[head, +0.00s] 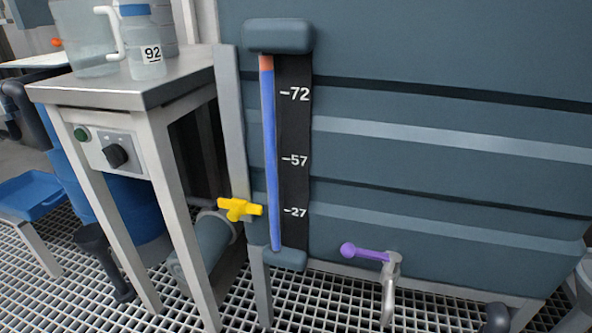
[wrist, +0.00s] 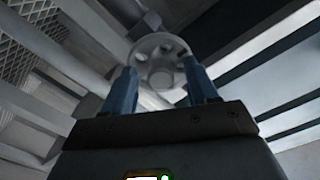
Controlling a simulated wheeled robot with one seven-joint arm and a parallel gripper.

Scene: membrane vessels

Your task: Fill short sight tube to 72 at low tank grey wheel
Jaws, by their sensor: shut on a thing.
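The short sight tube (head: 268,150) stands upright on the front of the dark blue-grey tank (head: 450,110). Its black scale (head: 293,130) reads 72, 57 and 27 from top to bottom. A blue column fills the tube from the bottom to a little above the 72 mark; a short orange-red part shows above it. In the wrist view, the grey wheel (wrist: 163,48) is between the two blue fingers of my gripper (wrist: 158,68), which is shut on it. Neither the grey wheel nor my gripper can be made out in the head view.
A yellow valve handle (head: 239,209) is left of the tube's lower end. A purple-handled lever (head: 368,253) is low on the tank's right. A metal table (head: 130,88) at left carries a jug (head: 90,40) and a bottle labelled 92 (head: 143,50). Grating floor lies below.

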